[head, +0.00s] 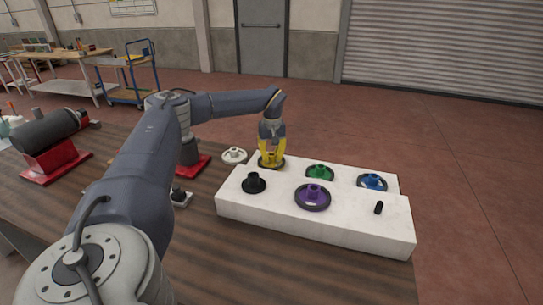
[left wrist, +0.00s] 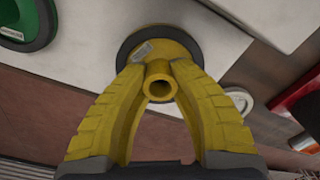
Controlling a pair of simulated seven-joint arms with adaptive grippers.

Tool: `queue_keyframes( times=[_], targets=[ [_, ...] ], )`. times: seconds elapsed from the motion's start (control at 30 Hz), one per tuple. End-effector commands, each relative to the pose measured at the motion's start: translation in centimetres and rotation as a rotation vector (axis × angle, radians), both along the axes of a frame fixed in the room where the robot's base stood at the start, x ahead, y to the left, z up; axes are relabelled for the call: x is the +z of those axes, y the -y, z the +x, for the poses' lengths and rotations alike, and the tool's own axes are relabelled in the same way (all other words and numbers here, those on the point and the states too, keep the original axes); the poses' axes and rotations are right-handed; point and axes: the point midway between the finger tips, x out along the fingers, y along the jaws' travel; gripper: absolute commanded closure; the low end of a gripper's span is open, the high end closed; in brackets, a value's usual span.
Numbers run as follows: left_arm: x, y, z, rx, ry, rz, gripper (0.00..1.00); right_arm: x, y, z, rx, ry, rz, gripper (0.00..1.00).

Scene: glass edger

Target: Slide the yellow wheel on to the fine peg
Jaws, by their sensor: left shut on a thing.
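The yellow wheel (head: 271,163) has a dark rim and a hollow yellow hub, and it is at the back left of the white block. My left gripper (head: 271,152) points down with its yellow fingers shut on the hub. In the left wrist view the yellow wheel (left wrist: 165,48) shows a small pale label, and the hub sits between the fingertips (left wrist: 160,82). I cannot tell whether the wheel rests on the block. A bare black peg (head: 378,208) stands at the block's front right. No readable label shows which peg is fine. My right gripper is out of view.
The white block (head: 330,232) also carries green (head: 319,172), blue (head: 372,181), purple (head: 312,196) and black (head: 254,183) wheels. A white wheel (head: 234,155) lies left of the block. A machine with a red base (head: 55,165) stands at the table's left.

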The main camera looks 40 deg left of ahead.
Motion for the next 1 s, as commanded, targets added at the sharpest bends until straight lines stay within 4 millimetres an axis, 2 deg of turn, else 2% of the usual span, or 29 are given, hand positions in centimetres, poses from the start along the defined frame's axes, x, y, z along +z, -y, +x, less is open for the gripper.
queue_keyframes(
  times=[0.67, 0.7, 0.87, 1.0],
  targets=[
    [-1.3, 0.0, 0.0, 0.001, 0.001, -0.001, 1.00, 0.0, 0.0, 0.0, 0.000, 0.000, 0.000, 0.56],
    [-1.3, 0.0, 0.0, 0.001, 0.001, -0.001, 0.73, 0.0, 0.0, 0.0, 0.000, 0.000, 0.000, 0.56],
    [-1.3, 0.0, 0.0, 0.001, 0.001, -0.001, 0.54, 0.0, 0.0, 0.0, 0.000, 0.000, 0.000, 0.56],
    [-1.3, 0.0, 0.0, 0.001, 0.000, 0.000, 0.53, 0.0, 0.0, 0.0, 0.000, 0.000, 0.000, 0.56]
  ],
)
